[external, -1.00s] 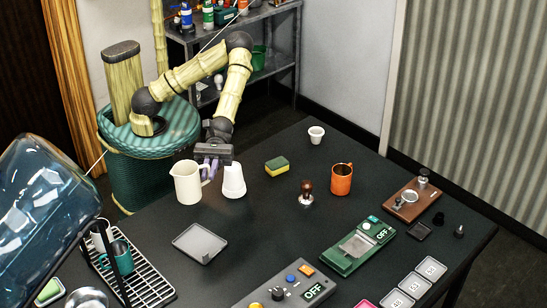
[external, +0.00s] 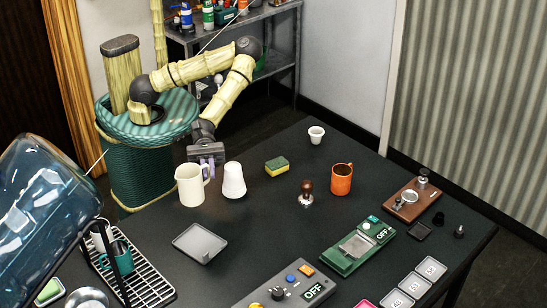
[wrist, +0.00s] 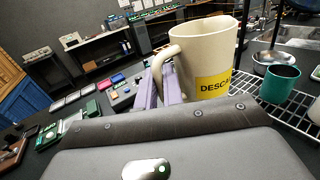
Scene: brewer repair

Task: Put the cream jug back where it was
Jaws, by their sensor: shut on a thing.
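The cream jug (external: 190,186) stands upright at the table's rear left edge, beside a white cup-like vessel (external: 233,180). I cannot tell whether its base touches the table. In the wrist view the jug (wrist: 205,62) shows a yellow label reading "DESCA". My gripper (external: 208,170) is behind and to the right of the jug, at its handle. In the wrist view the purple fingers of my gripper (wrist: 160,86) are shut on the handle.
A yellow-green sponge (external: 277,166), a tamper (external: 306,195) and an orange mug (external: 341,179) stand to the right. A grey tray (external: 198,243) lies in front of the jug. A wire rack (external: 140,282) with a teal cup (external: 119,258) is at front left.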

